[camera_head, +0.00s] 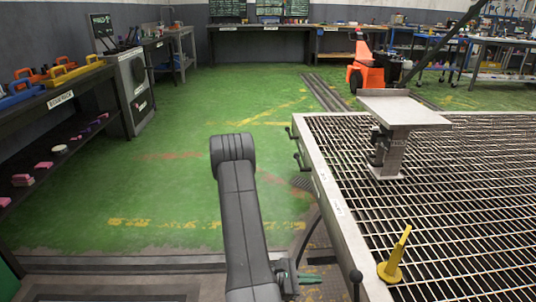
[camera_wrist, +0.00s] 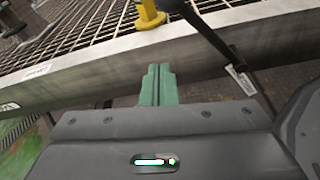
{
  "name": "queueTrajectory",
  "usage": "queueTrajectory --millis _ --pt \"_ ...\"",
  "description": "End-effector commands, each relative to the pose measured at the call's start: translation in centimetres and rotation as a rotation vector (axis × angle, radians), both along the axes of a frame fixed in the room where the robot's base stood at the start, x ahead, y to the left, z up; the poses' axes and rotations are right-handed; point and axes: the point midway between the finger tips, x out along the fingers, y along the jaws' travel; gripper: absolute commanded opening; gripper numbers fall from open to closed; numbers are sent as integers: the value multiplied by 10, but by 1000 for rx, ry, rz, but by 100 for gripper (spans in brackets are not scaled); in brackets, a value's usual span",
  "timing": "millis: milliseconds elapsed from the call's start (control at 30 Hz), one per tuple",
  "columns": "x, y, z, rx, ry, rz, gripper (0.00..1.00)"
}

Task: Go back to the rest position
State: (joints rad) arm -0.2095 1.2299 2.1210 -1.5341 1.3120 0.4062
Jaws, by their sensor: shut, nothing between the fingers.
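My gripper (camera_wrist: 157,70) shows in the wrist view with its two green fingers pressed together and nothing between them. In the head view the gripper (camera_head: 290,271) is low in the middle, partly hidden by my dark arm. It is beside the near left side of the grated turntable (camera_head: 340,210), apart from the yellow pointed piece. In the wrist view the turntable's metal edge (camera_wrist: 110,58) runs across just beyond the fingertips.
A yellow pointed piece (camera_head: 393,262) stands on the grating and also shows in the wrist view (camera_wrist: 149,14). A grey pedestal (camera_head: 390,150) stands farther back. An orange machine (camera_head: 370,68) is behind. Shelves (camera_head: 60,110) line the left. Green floor (camera_head: 150,180) between is clear.

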Motion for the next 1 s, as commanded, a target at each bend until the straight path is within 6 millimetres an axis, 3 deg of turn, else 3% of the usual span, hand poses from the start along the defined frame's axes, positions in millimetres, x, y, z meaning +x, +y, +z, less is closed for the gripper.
queueTrajectory --millis 467,600,733,1000 --pt "12 -53 -12 0 -3 -5 0" --pt "8 -68 0 -4 -2 -2 0" --pt "0 -73 14 -5 -1 2 0" --pt "-4 -75 17 -8 -4 5 0"
